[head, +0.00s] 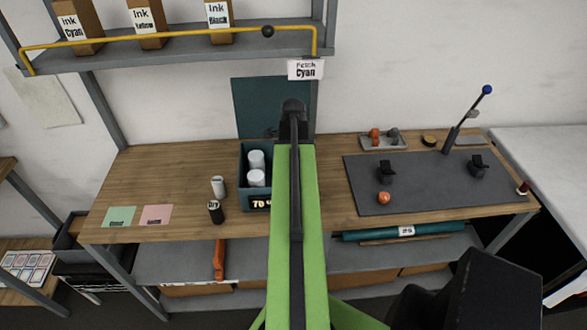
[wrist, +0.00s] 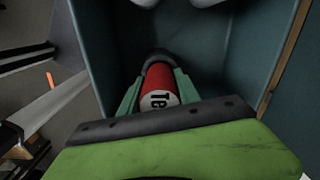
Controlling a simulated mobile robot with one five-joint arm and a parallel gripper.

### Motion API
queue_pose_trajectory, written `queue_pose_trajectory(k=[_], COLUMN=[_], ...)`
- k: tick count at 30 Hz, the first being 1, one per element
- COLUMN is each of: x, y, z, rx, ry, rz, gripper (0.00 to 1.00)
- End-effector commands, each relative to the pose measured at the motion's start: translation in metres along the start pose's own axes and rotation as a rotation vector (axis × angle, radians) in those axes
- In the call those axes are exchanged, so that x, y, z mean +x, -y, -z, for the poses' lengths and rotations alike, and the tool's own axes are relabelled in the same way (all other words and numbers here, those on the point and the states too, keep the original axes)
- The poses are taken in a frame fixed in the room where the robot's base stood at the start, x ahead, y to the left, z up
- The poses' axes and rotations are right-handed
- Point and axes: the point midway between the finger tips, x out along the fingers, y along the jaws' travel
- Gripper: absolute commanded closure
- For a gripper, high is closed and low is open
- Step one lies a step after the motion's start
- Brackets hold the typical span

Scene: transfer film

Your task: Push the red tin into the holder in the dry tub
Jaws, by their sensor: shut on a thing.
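The tin's far end meets a dark rounded piece (wrist: 158,60), which looks like the holder. I cannot tell how far the tin is inside it. Both are within the teal walls of the tub (wrist: 218,60). In the head view the teal tub (head: 243,180) stands on the bench, partly behind my green arm. The gripper and red tin are hidden there.
Two white tins (head: 256,169) stand in the tub. A white tin (head: 218,187) and a black tin (head: 215,212) stand left of it. A grey mat (head: 430,185) with black clamps lies right. A shelf with a yellow rail (head: 170,37) hangs above.

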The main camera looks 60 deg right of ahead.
Motion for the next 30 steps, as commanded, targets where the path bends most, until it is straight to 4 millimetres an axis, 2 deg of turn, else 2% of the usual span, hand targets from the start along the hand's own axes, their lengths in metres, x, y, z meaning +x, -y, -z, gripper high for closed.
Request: queue_pose_trajectory(k=[17,18,23,30], x=[0.016,0.015,0.014,0.014], y=[0.000,0.000,0.000,0.000], z=[0.000,0.000,0.000,0.000], rx=[0.000,0.000,0.000,0.000], ry=[0.000,0.000,0.000,0.000], rz=[0.000,0.000,0.000,-0.001], gripper=[1.00,0.57,0.36,0.35])
